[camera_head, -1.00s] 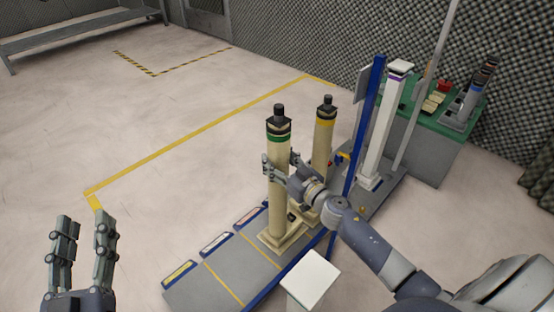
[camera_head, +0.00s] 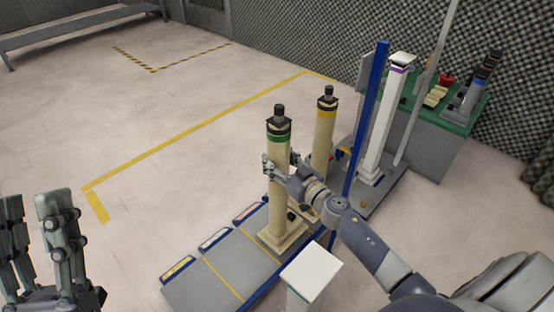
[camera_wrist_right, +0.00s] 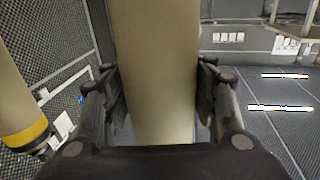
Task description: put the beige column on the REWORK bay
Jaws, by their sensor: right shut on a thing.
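A beige column (camera_head: 278,213) with a green band and dark cap stands upright, its square base on the grey bay platform (camera_head: 205,290). My right gripper (camera_head: 281,168) is shut around its shaft; the shaft also fills the middle of the right wrist view (camera_wrist_right: 155,70), between both fingers. A second beige column (camera_head: 323,135), with a yellow band, stands just behind and right; it shows at the left of the wrist view (camera_wrist_right: 18,105). The bays have edge labels in yellow (camera_head: 177,269), white (camera_head: 215,239) and red (camera_head: 249,211); their words are unreadable. My left gripper (camera_head: 35,215) is open and empty at lower left.
A blue post (camera_head: 365,120) and a white column (camera_head: 387,120) stand right of the beige columns. A white-topped pedestal (camera_head: 311,270) stands close in front. A green-topped bench (camera_head: 440,120) holds small items. The floor at left is clear.

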